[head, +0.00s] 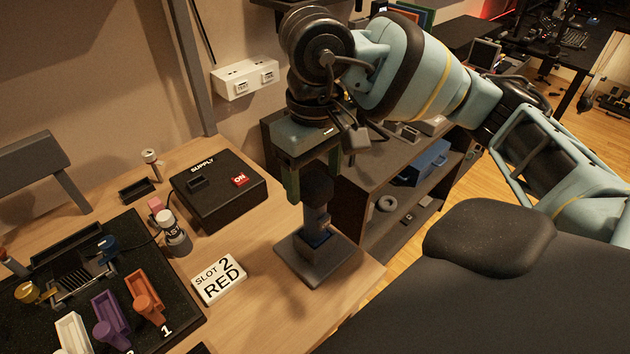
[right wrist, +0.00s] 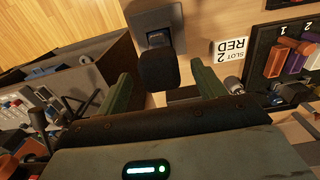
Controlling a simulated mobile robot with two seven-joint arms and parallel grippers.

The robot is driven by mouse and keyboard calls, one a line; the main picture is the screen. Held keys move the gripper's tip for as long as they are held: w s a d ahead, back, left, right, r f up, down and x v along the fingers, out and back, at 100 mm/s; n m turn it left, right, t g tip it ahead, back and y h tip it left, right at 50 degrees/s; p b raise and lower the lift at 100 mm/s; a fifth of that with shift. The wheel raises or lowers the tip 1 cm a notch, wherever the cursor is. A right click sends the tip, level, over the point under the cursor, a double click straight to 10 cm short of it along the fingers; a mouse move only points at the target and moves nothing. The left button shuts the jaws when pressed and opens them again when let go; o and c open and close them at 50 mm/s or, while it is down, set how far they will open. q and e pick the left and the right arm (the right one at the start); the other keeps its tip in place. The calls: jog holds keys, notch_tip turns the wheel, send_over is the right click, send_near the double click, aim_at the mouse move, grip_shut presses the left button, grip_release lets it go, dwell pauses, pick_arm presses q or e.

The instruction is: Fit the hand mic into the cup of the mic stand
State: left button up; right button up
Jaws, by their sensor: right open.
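The dark hand mic (head: 318,187) stands upright at the mic stand, its rounded head on top; it also shows in the right wrist view (right wrist: 158,70). The mic stand (head: 300,262) has a square dark base near the desk's right edge, and its base shows in the right wrist view (right wrist: 150,17). The mic's lower end appears to be in the stand's cup, but how deep it sits cannot be told. My right gripper (head: 313,187) points down over the mic, open, with its green fingers on either side of the head and apart from it. My left gripper is not in view.
A black supply box (head: 218,190) with a red ON switch and a white "SLOT 2 RED" sign (head: 219,278) are left of the stand. A black tray (head: 180,305) holds colored parts. A shelf unit (head: 375,178) stands behind right. Some desk around the stand is bare.

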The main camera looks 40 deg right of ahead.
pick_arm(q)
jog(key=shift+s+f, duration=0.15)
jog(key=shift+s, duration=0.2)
pick_arm(e)
jog(key=shift+r, duration=1.45)
